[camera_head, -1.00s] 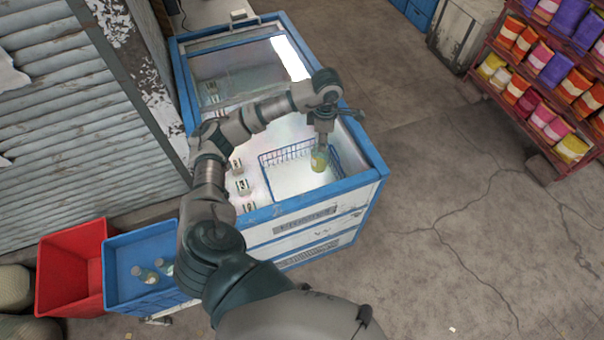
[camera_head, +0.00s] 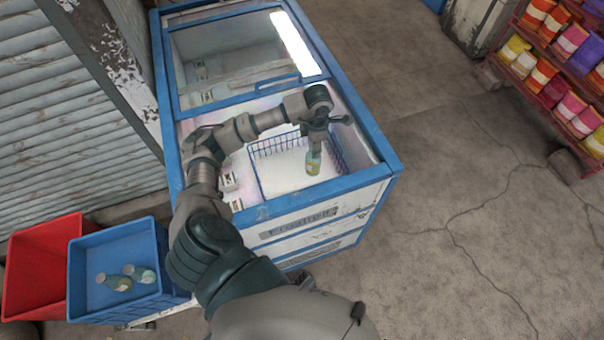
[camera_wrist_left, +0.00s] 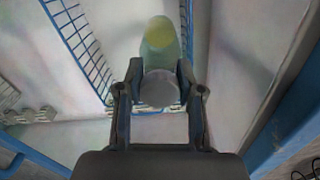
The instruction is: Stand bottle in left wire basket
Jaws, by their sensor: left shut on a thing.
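A small greenish bottle with a yellow label (camera_head: 313,164) hangs below my left gripper (camera_head: 314,146), which is shut on its top. In the left wrist view the bottle (camera_wrist_left: 160,50) sits between the two fingers (camera_wrist_left: 158,84), its body pointing away from me. The blue wire basket (camera_head: 262,149) is inside the open front part of the blue-and-white freezer, and the bottle is over the basket's right part. In the left wrist view basket wires (camera_wrist_left: 78,38) show to the left of the bottle. I cannot tell whether the bottle touches the basket floor.
The freezer's blue rim (camera_head: 378,140) surrounds the opening; a glass lid (camera_head: 235,50) covers its rear part. Small numbered tags (camera_head: 229,182) are left of the basket. A blue crate (camera_head: 85,290) holding bottles and a red crate (camera_head: 30,262) stand at lower left.

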